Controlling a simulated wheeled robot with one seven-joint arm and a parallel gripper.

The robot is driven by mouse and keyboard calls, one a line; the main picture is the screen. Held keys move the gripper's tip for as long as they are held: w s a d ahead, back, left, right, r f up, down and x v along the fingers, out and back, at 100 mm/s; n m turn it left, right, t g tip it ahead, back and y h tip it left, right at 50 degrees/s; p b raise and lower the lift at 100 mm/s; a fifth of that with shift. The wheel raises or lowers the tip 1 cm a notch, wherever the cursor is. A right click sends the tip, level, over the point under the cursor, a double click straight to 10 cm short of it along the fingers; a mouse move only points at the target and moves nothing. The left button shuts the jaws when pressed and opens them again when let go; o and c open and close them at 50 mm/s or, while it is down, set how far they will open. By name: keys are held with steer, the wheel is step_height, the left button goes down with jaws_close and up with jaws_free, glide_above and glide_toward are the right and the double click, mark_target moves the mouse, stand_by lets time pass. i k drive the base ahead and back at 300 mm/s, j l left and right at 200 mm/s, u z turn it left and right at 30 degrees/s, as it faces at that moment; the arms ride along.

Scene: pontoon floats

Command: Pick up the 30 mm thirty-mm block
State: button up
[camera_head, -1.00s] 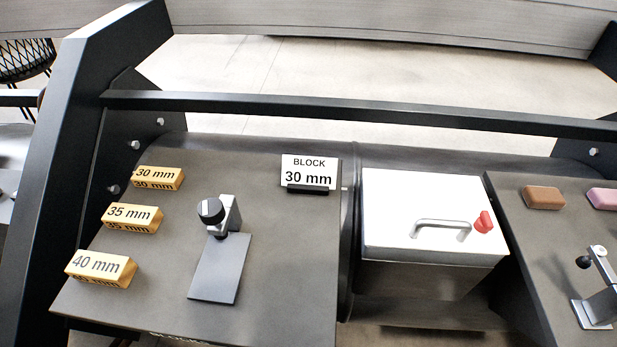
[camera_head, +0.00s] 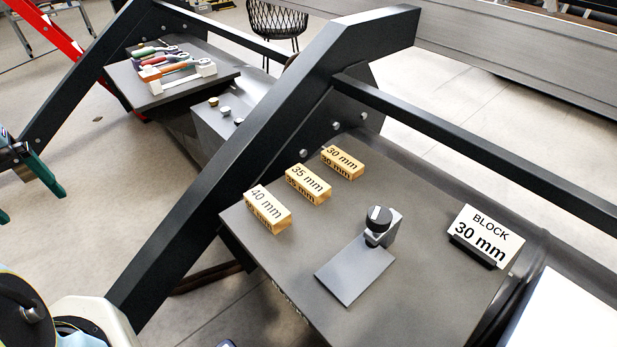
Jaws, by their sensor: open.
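The 30 mm block (camera_head: 342,162) is a wooden-yellow block with black lettering. It lies at the back of a row of three on the dark grey bench top (camera_head: 420,290). The 35 mm block (camera_head: 307,184) and the 40 mm block (camera_head: 267,209) lie in front of it, apart from each other. My gripper (camera_head: 30,207) shows partly at the left picture edge, with teal fingers spread and nothing between them. It is far left of the blocks, beyond the black slanted beam. Part of it is cut off by the frame.
A metal stand with a black knob (camera_head: 379,219) stands right of the blocks. A sign (camera_head: 483,236) reads "BLOCK 30 mm". The black slanted beam (camera_head: 240,165) rises along the bench's left side. A rail (camera_head: 480,155) runs behind. Tools (camera_head: 172,62) lie on a farther bench.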

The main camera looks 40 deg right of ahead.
mark_target(345, 165)
steer(key=k+z, duration=0.2)
steer(key=k, duration=0.2)
steer(key=k+l+z, duration=0.25)
steer(key=k, duration=0.15)
steer(key=k+z, duration=0.2)
steer(key=k, duration=0.25)
steer(key=l, duration=0.05)
